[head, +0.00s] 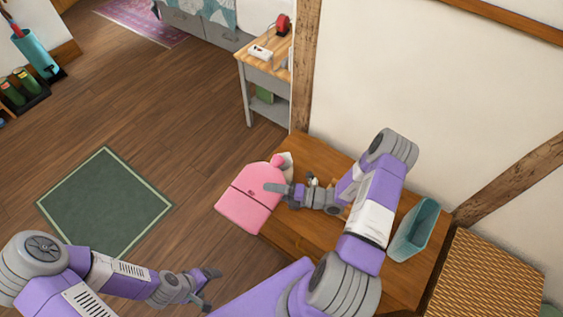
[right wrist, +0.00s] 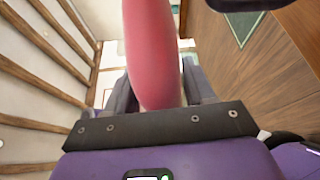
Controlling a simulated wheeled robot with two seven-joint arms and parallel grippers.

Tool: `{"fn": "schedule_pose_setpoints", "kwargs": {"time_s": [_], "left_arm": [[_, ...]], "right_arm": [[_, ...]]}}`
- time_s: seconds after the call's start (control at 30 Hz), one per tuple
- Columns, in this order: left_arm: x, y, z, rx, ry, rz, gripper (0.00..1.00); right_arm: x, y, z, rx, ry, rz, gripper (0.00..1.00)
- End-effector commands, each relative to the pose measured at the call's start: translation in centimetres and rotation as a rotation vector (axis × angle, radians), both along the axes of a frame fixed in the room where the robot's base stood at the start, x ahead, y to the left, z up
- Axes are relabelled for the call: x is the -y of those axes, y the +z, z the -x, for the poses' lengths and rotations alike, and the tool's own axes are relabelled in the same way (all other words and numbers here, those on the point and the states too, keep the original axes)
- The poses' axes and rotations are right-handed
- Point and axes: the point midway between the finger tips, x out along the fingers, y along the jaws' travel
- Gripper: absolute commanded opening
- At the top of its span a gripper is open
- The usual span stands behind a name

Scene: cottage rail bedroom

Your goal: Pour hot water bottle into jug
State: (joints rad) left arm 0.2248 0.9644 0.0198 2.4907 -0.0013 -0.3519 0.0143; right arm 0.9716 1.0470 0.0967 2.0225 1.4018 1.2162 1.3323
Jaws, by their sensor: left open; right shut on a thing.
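The pink hot water bottle (head: 243,205) is in my right gripper (head: 280,190), which is shut on it. The bottle is over the left edge of the wooden table, its neck at the upper right by a whitish object (head: 287,162) that is mostly hidden. In the right wrist view the pink bottle (right wrist: 152,50) rises between the fingers. A teal open-topped container (head: 414,230) stands at the table's right; I cannot tell whether it or the whitish object is the jug. My left gripper (head: 207,287) is open and empty, low in the head view.
The wooden table (head: 310,235) stands against the white wall, partly hidden by my right arm. A woven basket-like surface (head: 485,275) is at its right. A small side table (head: 262,75) stands behind. A green mat (head: 105,205) lies on clear floor to the left.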

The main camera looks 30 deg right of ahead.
Motion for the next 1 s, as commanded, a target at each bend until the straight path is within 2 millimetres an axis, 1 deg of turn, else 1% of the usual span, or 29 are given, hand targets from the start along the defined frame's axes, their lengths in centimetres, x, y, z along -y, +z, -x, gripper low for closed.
{"fn": "schedule_pose_setpoints", "kwargs": {"time_s": [0.27,0.43,0.77,1.0], "left_arm": [[0.0,0.31,0.0,0.0,0.0,0.0,0.83],[0.0,0.04,0.0,0.0,0.0,0.0,0.83],[0.0,0.36,-0.01,0.0,0.0,0.0,0.83],[-0.01,0.13,0.0,0.0,0.0,0.0,0.83]], "right_arm": [[0.0,0.55,-0.06,-0.007,0.001,-0.027,0.0],[-0.03,0.21,-0.05,0.0,0.0,-0.009,0.0],[0.0,0.63,-0.06,-0.01,0.001,-0.034,0.0],[-0.03,0.3,-0.05,-0.001,0.0,-0.013,0.0]]}}
